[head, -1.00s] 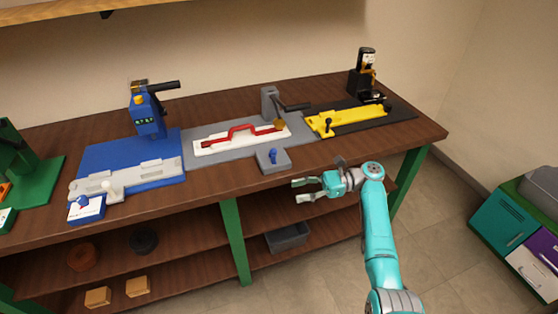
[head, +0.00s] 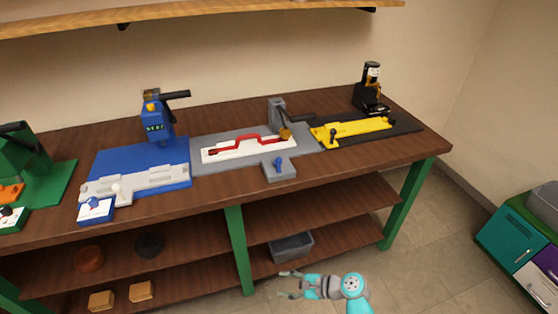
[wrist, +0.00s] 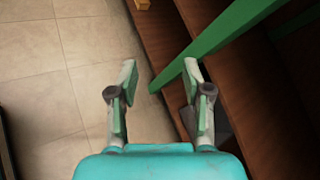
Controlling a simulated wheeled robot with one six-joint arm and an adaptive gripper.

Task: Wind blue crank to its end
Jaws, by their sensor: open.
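A small blue handle (head: 278,164) stands on the grey block at the front of the middle grey fixture (head: 215,165). It is the blue part that looks most like a crank, but it is too small to tell its turn. The blue station (head: 158,122) to its left has a dark lever (head: 176,95) at its top and a white-topped blue box (head: 95,209) in front. My gripper (head: 286,284) is open and empty, low in front of the bench and well apart from the handle. In the wrist view its fingers (wrist: 160,75) are spread over floor and bench leg.
A red-handled part on a white plate (head: 250,149) lies on the grey fixture. A yellow fixture (head: 350,131) is at the right, a green station (head: 40,170) at the left. The bench's green leg (head: 239,250) and lower shelf with a grey bin (head: 291,245) are near my gripper.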

